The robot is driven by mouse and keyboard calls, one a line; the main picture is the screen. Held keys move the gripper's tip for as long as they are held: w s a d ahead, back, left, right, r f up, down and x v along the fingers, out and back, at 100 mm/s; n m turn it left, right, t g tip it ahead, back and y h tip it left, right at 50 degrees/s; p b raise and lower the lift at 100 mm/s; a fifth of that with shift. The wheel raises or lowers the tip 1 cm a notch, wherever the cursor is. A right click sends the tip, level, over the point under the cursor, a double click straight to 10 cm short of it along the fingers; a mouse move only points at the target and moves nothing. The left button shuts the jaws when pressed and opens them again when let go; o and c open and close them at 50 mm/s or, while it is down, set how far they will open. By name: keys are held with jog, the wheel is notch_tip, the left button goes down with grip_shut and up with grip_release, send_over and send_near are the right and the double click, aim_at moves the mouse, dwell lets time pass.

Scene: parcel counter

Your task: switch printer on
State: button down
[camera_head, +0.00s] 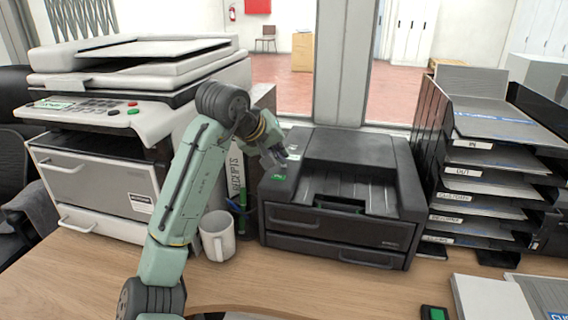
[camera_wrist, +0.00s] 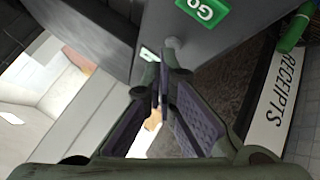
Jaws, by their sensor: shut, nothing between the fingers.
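A dark printer (camera_head: 340,225) stands on the counter just right of centre. On its left top strip is a small green label (camera_head: 279,173). My gripper (camera_head: 279,157) is over the printer's left top edge. In the wrist view its fingertips (camera_wrist: 164,75) are shut and empty, very close to the button; I cannot tell whether they touch it. A second, smaller pale-green label (camera_wrist: 149,54) is partly hidden behind the fingers.
A large white copier (camera_head: 130,130) stands at the left. A white mug (camera_head: 217,236) and a binder marked "RECEIPTS" (camera_wrist: 284,92) are close beside my arm. A stack of labelled trays (camera_head: 485,185) rises right of the printer.

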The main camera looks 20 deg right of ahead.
jog(key=shift+r+p, duration=0.35)
jog(key=shift+r, duration=0.15)
notch_tip(320, 180, up, 6)
jog(key=p, duration=0.5)
jog(key=c, duration=2.4)
grip_release()
